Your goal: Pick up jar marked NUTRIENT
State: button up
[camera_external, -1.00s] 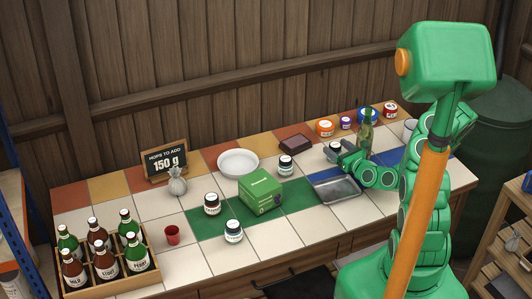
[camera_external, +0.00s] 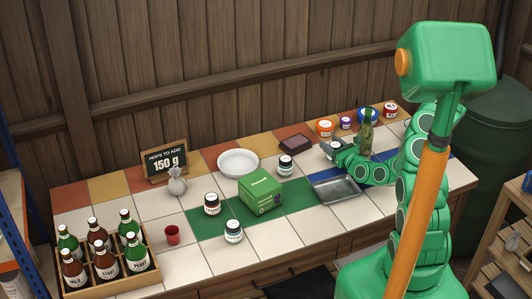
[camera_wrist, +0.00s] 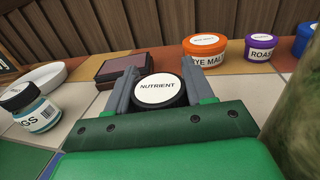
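The jar marked NUTRIENT (camera_wrist: 158,91) has a dark rim and a white label on its lid. In the wrist view it sits between the two fingers of my gripper (camera_wrist: 159,84), one finger on each side. The fingers look open around it, with little gap; I cannot tell whether they touch it. In the external view the jar (camera_external: 335,147) stands on the table at the tip of my gripper (camera_external: 340,152). Its lower body is hidden by the gripper.
A green bottle (camera_external: 366,138) stands close right of my gripper. A dark brown box (camera_wrist: 122,66) lies behind it. Orange (camera_wrist: 205,47) and purple (camera_wrist: 261,47) jars stand at the back right. A metal tray (camera_external: 336,189) is in front; another jar (camera_wrist: 30,104) is to the left.

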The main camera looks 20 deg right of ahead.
jog(key=c, duration=0.3)
jog(key=shift+r, duration=0.1)
notch_tip(320, 180, up, 18)
dwell(0.9)
